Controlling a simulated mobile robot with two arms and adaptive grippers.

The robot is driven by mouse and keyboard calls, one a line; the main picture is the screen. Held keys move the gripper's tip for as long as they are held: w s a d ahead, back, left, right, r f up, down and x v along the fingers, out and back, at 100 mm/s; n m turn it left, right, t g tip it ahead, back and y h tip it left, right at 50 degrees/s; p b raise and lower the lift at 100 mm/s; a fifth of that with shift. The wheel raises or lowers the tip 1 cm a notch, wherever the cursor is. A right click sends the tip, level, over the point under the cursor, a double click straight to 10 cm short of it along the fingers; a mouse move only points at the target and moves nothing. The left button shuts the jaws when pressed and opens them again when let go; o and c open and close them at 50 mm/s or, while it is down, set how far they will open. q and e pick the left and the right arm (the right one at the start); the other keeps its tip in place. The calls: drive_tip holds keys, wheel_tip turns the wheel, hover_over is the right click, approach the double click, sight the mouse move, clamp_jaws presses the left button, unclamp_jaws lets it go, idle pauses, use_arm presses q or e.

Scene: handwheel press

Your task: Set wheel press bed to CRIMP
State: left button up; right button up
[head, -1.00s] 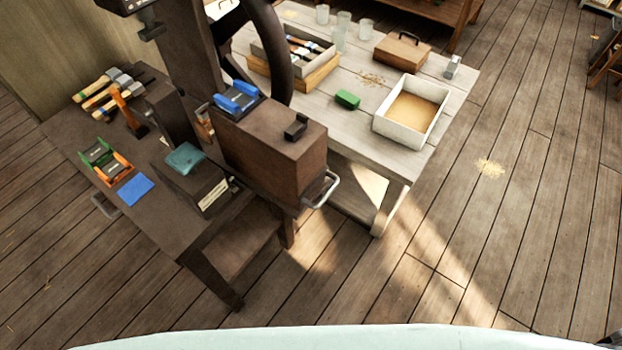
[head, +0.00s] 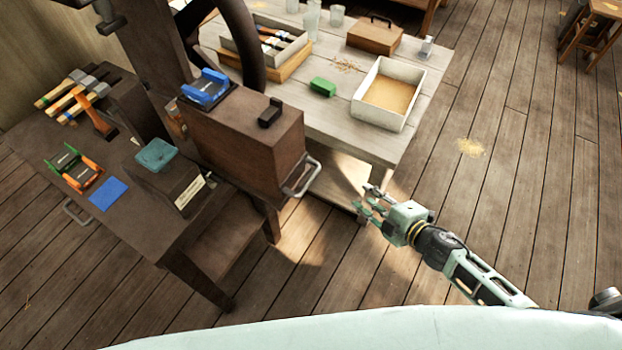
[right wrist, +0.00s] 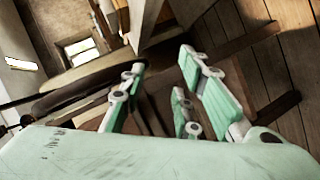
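The press has a dark column (head: 150,40) and a dark handwheel (head: 246,45), cut off at the top of the head view. In front is a brown box-like block (head: 245,145), carrying a blue cradle (head: 205,87) and a small black block (head: 270,112). A metal bar handle (head: 303,180) sticks out of its near end. I see no readable CRIMP marking. My right gripper (head: 368,202) is right of that handle, apart from it, above the floor. In the right wrist view (right wrist: 160,75) its fingers are spread and empty. My left gripper is out of view.
A dark bench (head: 130,215) at left holds hammers, a green-orange cradle (head: 76,170), a blue square (head: 108,193) and a teal-topped box (head: 170,172). A pale table (head: 335,110) behind holds a white tray (head: 412,100) and a green block (head: 322,87).

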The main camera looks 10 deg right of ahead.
drive_tip(key=a+r+n+y, duration=0.3)
drive_tip(key=a+r+n, duration=0.1)
drive_tip(key=r, duration=0.2)
drive_tip(key=n+g+y, duration=0.3)
drive_tip(key=n, duration=0.3)
approach(311, 175)
drive_tip(key=f+x, duration=0.1)
drive_tip(key=x, duration=0.9)
drive_tip(key=shift+r+p, duration=0.15)
drive_tip(key=shift+p, duration=0.25)
clamp_jaws()
